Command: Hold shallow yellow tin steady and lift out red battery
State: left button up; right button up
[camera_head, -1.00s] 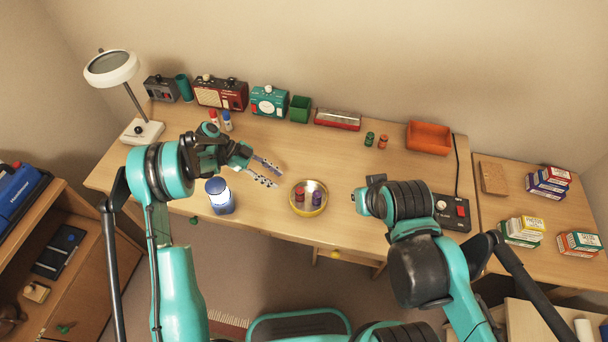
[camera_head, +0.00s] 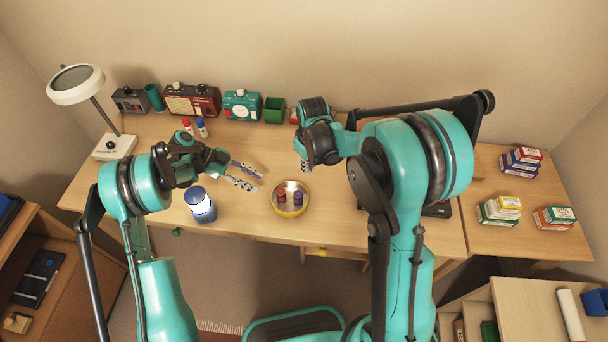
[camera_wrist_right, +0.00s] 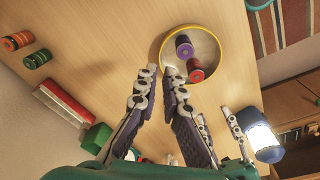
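The shallow yellow tin (camera_head: 292,214) stands on the desk and also shows in the right wrist view (camera_wrist_right: 166,44). The red battery (camera_head: 282,196) stands in it beside a purple battery (camera_head: 298,199); the wrist view shows the red one (camera_wrist_right: 196,72) and the purple one (camera_wrist_right: 184,47). My left gripper (camera_head: 259,179) is open and empty, just left of the tin and apart from it. My right gripper (camera_head: 306,168) is above the desk behind the tin. In its wrist view the fingers (camera_wrist_right: 161,72) are apart with nothing between them, pointing towards the tin.
A blue lantern-like jar (camera_head: 202,208) stands left of the tin, near my left gripper. Radios (camera_head: 192,102), a teal clock-like box (camera_head: 242,105) and a green bin (camera_head: 274,109) line the back. Small boxes (camera_head: 500,209) sit at the right. My right arm hides the desk's back right.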

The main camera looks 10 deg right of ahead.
jog(key=n+g, duration=0.1)
send_over(304, 188)
notch_tip(304, 188, down, 7)
jog(key=shift+f, duration=0.1)
notch_tip(304, 188, down, 8)
jog(key=shift+f, duration=0.1)
